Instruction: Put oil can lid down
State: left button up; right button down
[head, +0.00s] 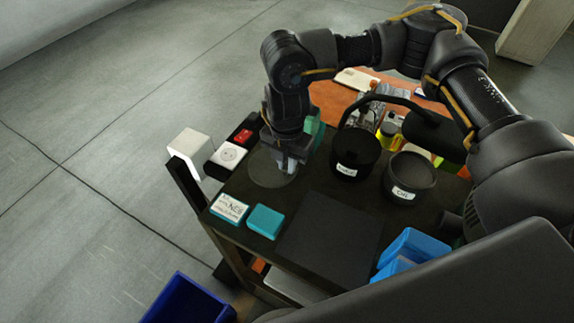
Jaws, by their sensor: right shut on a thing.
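The dark, round oil can lid (264,173) is at the left part of the dark table top, under and beside my right gripper (287,168). The gripper points down and is shut on the lid; its fingers hide part of it. I cannot tell whether the lid touches the table. The black can labelled OIL (403,193) stands upright to the right, with its round top uncovered. My left gripper is not in view.
A second black labelled can (346,171) stands between the gripper and the oil can. Two teal boxes (265,221) lie at the front edge, beside a dark flat mat (328,240). Small white and red boxes (229,155) are at left. Blue bins (412,246) stand at right.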

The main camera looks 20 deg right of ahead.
jog(key=shift+w+f, duration=0.15)
jog(key=shift+f, duration=0.05)
jog(key=shift+w+d+f+p, duration=0.15)
jog(key=shift+f+p, duration=0.75)
jog(key=shift+f, duration=0.8)
jog(key=shift+f, duration=0.1)
jog(key=c, duration=1.4)
grip_release()
